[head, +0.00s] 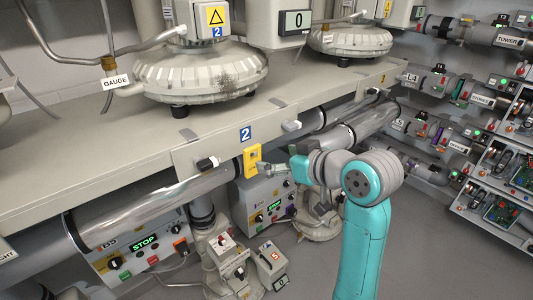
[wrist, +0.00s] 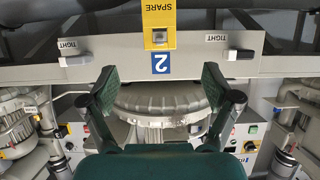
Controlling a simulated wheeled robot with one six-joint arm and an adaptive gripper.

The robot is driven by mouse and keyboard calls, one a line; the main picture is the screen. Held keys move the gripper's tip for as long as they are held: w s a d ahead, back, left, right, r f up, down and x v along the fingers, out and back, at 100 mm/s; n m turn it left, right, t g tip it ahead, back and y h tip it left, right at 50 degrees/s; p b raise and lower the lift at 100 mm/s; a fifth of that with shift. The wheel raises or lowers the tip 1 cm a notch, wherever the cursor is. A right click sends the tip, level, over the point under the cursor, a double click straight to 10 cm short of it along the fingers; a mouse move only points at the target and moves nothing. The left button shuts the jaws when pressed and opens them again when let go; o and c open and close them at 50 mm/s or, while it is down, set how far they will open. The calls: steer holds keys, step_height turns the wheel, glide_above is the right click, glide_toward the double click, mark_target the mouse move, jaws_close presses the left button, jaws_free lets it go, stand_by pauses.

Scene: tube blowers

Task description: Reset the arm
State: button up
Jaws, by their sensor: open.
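My arm is teal and grey in the head view, reaching in from the lower right. My gripper (head: 297,168) is at its left end, in front of the bench edge and just right of a yellow plate (head: 252,161). In the wrist view my gripper (wrist: 161,75) has its two dark green fingers wide apart, with nothing between them. Past the fingertips, the yellow plate marked SPARE (wrist: 159,20) and a blue 2 sign (wrist: 160,63) show on the panel. The fingers look clear of the panel, but the exact gap is hard to tell.
The long beige bench (head: 110,150) carries round blower housings (head: 200,72). Handles labelled TIGHT (wrist: 76,60) flank the plate. Metal pipes (head: 150,205) and control boxes (head: 135,250) sit below. Shelves of electronics (head: 500,180) stand right. Grey floor is open behind my arm.

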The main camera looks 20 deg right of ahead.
steer(key=shift+s, duration=0.15)
steer(key=s+a+f+m+h, duration=0.1)
steer(key=s+f+m, duration=0.1)
steer(key=s+f, duration=0.5)
steer(key=s+f+m+t+h, duration=0.1)
steer(key=s+f, duration=0.2)
steer(key=f, duration=0.7)
steer(key=s+a+f+m+h, duration=0.1)
steer(key=s+f+m, duration=0.1)
steer(key=s+f, duration=0.5)
steer(key=s+a+f+n+t+h, duration=0.1)
steer(key=s+f, duration=0.1)
steer(key=s, duration=2.4)
steer(key=shift+s+f, duration=0.25)
steer(key=shift+f, duration=0.05)
